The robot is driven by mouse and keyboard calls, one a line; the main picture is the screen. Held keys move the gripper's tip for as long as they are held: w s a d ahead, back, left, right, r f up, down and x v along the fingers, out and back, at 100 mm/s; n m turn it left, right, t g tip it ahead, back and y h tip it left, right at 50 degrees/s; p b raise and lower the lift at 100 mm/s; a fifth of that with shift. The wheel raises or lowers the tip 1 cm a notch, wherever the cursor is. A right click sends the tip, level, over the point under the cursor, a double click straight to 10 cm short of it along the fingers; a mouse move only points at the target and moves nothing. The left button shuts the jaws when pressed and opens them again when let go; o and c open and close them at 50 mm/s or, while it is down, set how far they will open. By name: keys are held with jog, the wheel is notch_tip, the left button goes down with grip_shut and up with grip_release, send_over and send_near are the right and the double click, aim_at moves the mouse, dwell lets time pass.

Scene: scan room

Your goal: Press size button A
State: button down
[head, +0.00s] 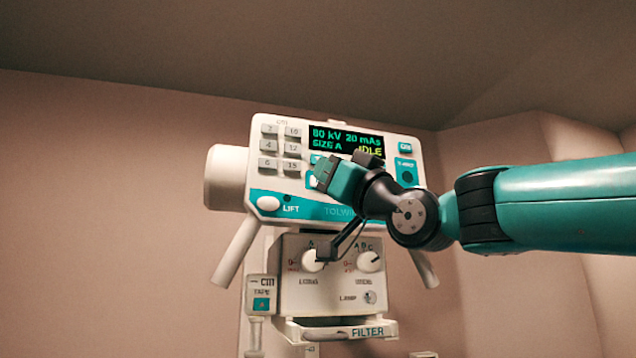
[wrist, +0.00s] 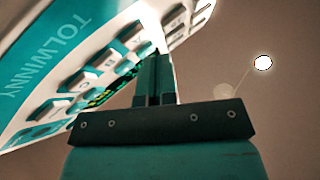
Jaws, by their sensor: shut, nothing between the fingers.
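The white and teal control panel (head: 222,180) faces me in the head view. Its dark display (head: 345,140) reads 80 kV, 20 mAs, SIZE A and IDLE in green and yellow. My gripper (head: 327,174) is in front of the panel just below the display and covers part of its lower middle.
Several numbered grey buttons (head: 269,145) fill the panel's left side, above a white LIFT button (head: 268,203). Below is a box with two knobs (head: 370,261) and a FILTER tray (head: 340,331). Handles slant down on both sides. Bare wall and free room lie left.

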jog(key=s+b, duration=0.1)
jog(key=s, duration=0.1)
jog(key=s+d+b, duration=0.1)
jog(key=s+b, duration=0.1)
jog(key=shift+s+d, duration=0.2)
jog(key=shift+s, duration=0.2)
dwell(0.7)
